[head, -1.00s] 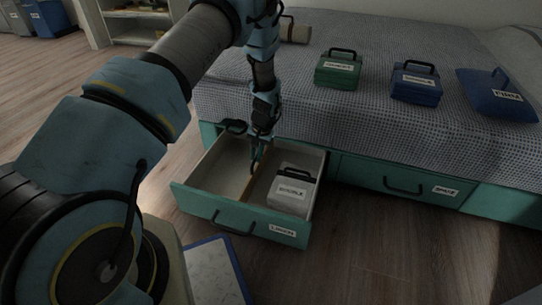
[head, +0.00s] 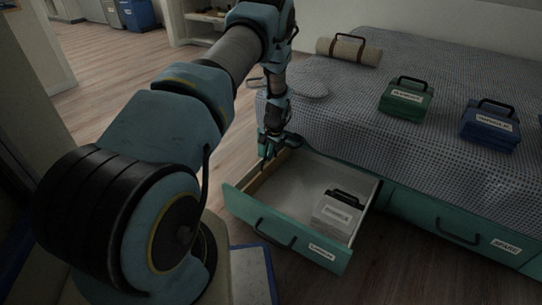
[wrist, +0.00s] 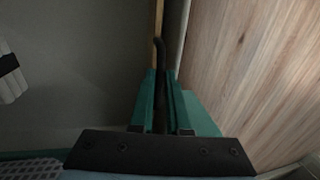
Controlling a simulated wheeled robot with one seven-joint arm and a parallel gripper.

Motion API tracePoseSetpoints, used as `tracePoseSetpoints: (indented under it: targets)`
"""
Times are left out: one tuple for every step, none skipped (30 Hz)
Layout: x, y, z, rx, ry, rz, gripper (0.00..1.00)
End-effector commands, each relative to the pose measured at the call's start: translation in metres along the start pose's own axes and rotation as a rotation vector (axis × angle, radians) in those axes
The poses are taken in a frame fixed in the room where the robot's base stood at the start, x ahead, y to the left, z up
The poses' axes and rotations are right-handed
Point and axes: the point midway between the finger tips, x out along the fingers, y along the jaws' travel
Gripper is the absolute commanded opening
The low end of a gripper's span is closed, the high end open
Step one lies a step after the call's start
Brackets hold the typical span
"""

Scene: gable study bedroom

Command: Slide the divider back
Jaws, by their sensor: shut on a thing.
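The teal drawer (head: 290,240) under the bed is pulled out. Its wooden divider (head: 263,177) stands along the drawer's left wall, and its thin light edge (wrist: 158,18) shows at the top of the wrist view, close beside the side wall. My gripper (head: 268,161) is low at the left side of the drawer, near its back. It is shut at the divider, with a dark bent piece (wrist: 160,52) between the fingers in the wrist view. The exact contact is hard to see. A white labelled case (head: 338,212) with a black handle sits in the drawer's right part.
On the bed (head: 345,110) lie a green case (head: 405,101), a blue case (head: 489,126) and a rolled tan bundle (head: 348,50). A closed drawer (head: 450,222) is to the right. A blue-edged flat board (head: 253,272) is on the floor in front. The floor at left is clear.

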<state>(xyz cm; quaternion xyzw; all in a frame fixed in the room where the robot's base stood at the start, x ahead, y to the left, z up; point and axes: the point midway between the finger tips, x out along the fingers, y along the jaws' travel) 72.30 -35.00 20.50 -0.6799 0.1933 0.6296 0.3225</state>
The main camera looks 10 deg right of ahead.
Motion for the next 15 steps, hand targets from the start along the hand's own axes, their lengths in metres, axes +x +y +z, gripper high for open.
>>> tracePoseSetpoints:
  targets:
    - [0.0, -0.0007, -0.0001, 0.0, 0.001, -0.001, 0.0]
    - [0.0, -0.0007, -0.0001, -0.001, 0.001, -0.001, 0.0]
    - [0.0, -0.0006, -0.0002, -0.001, 0.001, -0.001, 0.0]
    - [-0.0001, -0.0005, -0.0002, -0.001, 0.001, -0.001, 0.0]
    - [-0.0001, -0.0005, -0.0002, -0.001, 0.001, -0.001, 0.0]
    - [-0.0001, -0.0004, -0.0002, -0.001, 0.001, -0.001, 0.17]
    - [-0.0001, -0.0004, -0.0002, -0.001, 0.001, -0.001, 0.2]
    - [-0.0001, -0.0003, -0.0002, -0.001, 0.001, -0.001, 0.24]
    - [-0.0001, -0.0002, -0.0003, -0.001, 0.001, -0.001, 0.28]
    - [-0.0001, -0.0001, -0.0003, -0.001, 0.001, -0.001, 0.32]
    - [-0.0001, -0.0001, -0.0003, -0.001, 0.001, 0.0, 0.35]
    - [-0.0002, 0.0, -0.0003, -0.001, 0.001, 0.0, 0.39]
    - [-0.0002, 0.0001, -0.0003, -0.001, 0.001, 0.0, 0.43]
    - [-0.0002, 0.0001, -0.0003, -0.001, 0.001, 0.0, 0.45]
    - [-0.0002, 0.0002, -0.0003, -0.001, 0.001, 0.0, 0.45]
